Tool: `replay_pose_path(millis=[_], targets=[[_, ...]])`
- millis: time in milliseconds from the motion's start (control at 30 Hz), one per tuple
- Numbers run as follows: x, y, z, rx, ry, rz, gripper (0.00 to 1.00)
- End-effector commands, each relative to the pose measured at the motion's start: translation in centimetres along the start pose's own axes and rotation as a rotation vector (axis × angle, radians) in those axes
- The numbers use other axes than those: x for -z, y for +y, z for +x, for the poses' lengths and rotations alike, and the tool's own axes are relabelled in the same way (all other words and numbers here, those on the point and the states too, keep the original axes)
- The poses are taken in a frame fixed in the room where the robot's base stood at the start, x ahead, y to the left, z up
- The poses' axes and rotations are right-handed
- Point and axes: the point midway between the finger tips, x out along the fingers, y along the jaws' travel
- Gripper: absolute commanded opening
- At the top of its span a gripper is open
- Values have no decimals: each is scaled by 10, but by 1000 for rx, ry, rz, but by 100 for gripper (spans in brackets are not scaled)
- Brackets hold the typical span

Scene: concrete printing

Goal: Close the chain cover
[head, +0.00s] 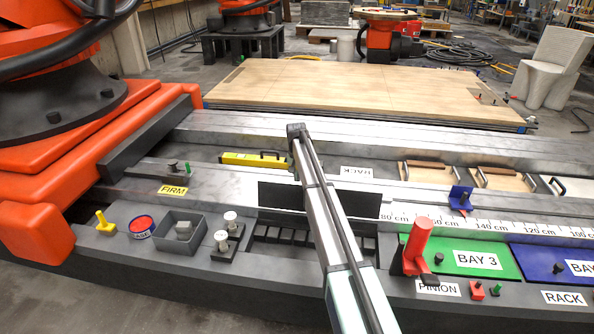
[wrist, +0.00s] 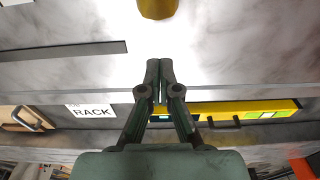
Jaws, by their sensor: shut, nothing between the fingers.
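The chain cover (head: 281,196) is a dark flat panel standing up along the back edge of a slotted trough (head: 285,235) in the head view. The trough is open on top, with dark links or ribs inside. My arm crosses in front of the cover and hides its middle. My gripper (wrist: 158,78) is shut and empty in the wrist view, its fingertips together over the grey metal bed. In the head view the fingers cannot be made out. Whether they touch the cover cannot be told.
Left of the trough are two silver-topped posts (head: 221,239) and a grey box (head: 181,234). A red post (head: 418,243) stands right, by the green BAY 3 plate (head: 478,259).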

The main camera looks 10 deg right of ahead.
Motion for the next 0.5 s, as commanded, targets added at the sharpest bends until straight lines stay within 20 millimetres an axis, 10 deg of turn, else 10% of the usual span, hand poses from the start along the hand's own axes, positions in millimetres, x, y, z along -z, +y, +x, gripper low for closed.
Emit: replay_pose_path(millis=[500], targets=[[-38,0,-1,0,1,-1,0]])
